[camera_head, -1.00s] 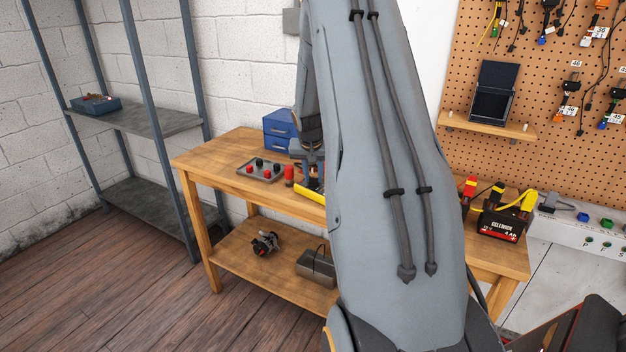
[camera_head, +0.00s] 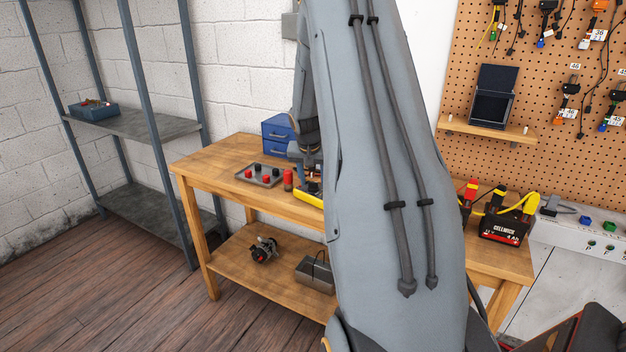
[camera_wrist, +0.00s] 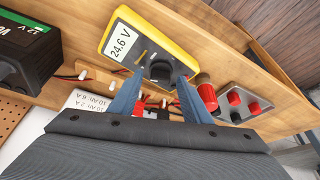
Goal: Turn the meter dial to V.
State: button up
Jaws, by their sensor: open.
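The meter is yellow with a white display reading 24.6 V, and it shows in the wrist view (camera_wrist: 146,28). In the head view its yellow edge (camera_head: 308,197) shows on the bench, the rest hidden behind my arm. The black dial (camera_wrist: 160,71) is on the meter's face. My gripper (camera_wrist: 160,76) is open, with one blue-grey finger on each side of the dial. I cannot tell whether the fingers touch it. The dial's pointer and the letter marks are not readable.
On the wooden bench (camera_head: 215,160) are a grey plate with red and black knobs (camera_head: 260,175), a red cylinder (camera_wrist: 207,96) close to the right finger, and blue drawers (camera_head: 277,134). A black battery (camera_head: 503,227) with clamps stands right. A white label card (camera_wrist: 90,101) lies near the meter.

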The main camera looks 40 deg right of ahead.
jog(key=b+v, duration=0.2)
jog(key=v, duration=0.5)
jog(key=shift+r, duration=0.3)
jog(key=shift+s+a, duration=0.1)
jog(key=shift+a, duration=0.05)
